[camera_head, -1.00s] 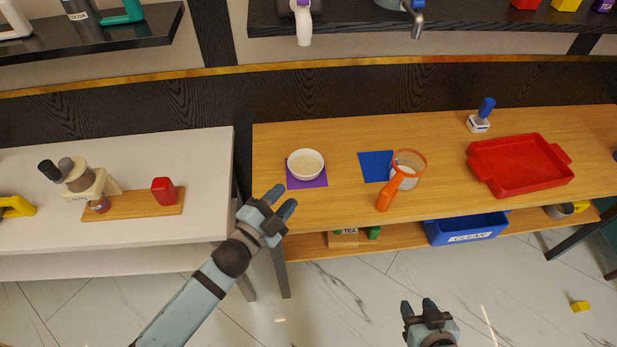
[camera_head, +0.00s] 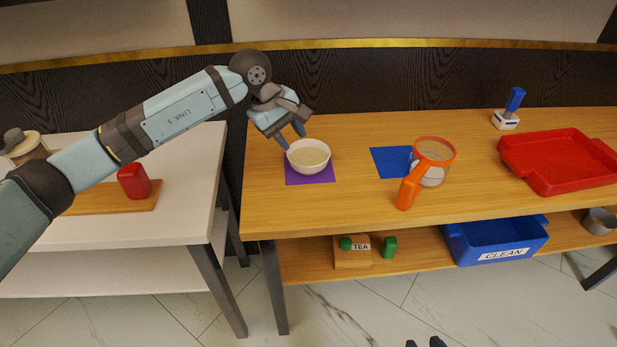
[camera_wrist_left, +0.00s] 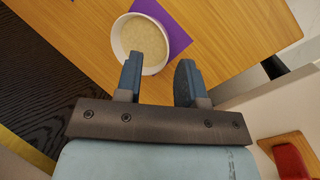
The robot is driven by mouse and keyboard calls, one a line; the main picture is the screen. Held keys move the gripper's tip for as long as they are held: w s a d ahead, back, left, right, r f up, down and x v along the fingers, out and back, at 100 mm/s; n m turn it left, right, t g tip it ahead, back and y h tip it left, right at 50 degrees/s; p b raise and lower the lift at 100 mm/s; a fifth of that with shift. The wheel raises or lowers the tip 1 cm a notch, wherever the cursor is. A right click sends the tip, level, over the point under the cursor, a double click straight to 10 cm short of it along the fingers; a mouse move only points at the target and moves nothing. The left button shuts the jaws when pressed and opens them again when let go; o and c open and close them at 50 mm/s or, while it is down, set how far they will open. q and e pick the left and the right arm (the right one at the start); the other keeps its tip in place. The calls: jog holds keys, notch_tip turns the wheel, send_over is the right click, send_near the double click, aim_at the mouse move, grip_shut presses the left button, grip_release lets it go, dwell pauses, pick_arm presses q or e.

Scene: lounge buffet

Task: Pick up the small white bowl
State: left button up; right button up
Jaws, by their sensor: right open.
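The small white bowl (camera_head: 308,157), filled with something pale and grainy, stands upright on a purple mat (camera_head: 322,180) at the left end of the wooden table. In the left wrist view the bowl (camera_wrist_left: 140,42) is just beyond my left fingertips. My left gripper (camera_head: 292,140) is open, with its fingers pointing down at the bowl's far left rim. In the left wrist view the left gripper (camera_wrist_left: 158,82) is empty between the fingers. I cannot tell whether a finger touches the rim. Only the fingertips of my right gripper (camera_head: 424,342) show at the bottom edge, apart from everything.
A red tray (camera_head: 560,165) lies at the right, with a blue-handled item (camera_head: 510,108) behind. A blue CLEAN bin (camera_head: 495,240) and a TEA box (camera_head: 352,257) sit on the lower shelf.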

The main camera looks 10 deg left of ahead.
aim_at(294, 163)
pick_arm(q)
jog(key=w+f, duration=0.1)
jog(key=f, duration=0.1)
jog(key=w+f+y+b, duration=0.1)
jog(key=f, duration=0.2)
jog(key=w+a+f+y, duration=0.1)
jog(key=f, duration=0.2)
jog(key=shift+w+a+f+m+t, duration=0.1)
jog(key=shift+w+m+t, duration=0.25)
jog(key=shift+m+t, duration=0.05)
jog(key=b+x, duration=0.1)
jog(key=x, duration=0.3)
jog(key=shift+w+f, duration=0.1)
jog(key=shift+f, duration=0.05)
grip_shut()
